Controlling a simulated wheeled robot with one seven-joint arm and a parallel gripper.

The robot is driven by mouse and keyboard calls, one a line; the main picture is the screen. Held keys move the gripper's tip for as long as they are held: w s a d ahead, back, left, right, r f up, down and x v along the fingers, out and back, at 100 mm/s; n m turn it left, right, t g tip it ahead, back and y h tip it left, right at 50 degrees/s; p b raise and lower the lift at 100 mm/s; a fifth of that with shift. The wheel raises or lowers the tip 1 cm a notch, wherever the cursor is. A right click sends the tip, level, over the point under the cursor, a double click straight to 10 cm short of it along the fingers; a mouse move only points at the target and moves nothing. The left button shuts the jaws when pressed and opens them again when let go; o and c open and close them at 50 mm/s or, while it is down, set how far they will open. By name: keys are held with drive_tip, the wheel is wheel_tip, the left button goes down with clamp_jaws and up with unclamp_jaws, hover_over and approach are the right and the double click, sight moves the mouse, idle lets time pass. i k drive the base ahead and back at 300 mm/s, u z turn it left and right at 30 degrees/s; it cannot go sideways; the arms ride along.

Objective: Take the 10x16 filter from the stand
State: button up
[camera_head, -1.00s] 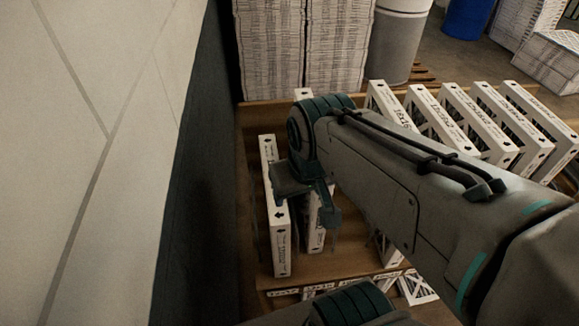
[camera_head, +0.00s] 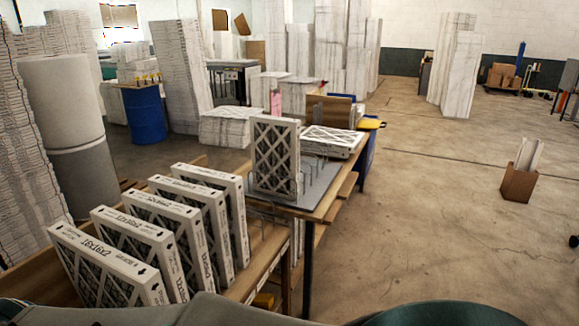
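A white-framed filter with a lattice face (camera_head: 274,155) stands upright on a grey stand (camera_head: 312,190) with thin prongs, at the table's end. Its size label cannot be read. Several more filters stand in a slanted row on a wooden rack at lower left. The nearest filter (camera_head: 110,262) appears marked 16x16x2. The labels on the others are too small or blurred to read surely, so I cannot tell which is 10x16. My gripper is out of view; only parts of my arm show along the bottom edge.
A flat stack of filters (camera_head: 332,141) lies on the table behind the stand. A blue barrel (camera_head: 146,109) and stacked white goods stand at the back left. An open cardboard box (camera_head: 519,182) sits on the floor at right. The floor between is clear.

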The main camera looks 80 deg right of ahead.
sight(275, 141)
drive_tip(key=u, duration=0.25)
drive_tip(key=k, duration=1.5)
drive_tip(key=z, duration=2.6)
drive_tip(key=i, duration=1.75)
drive_tip(key=z, duration=0.2)
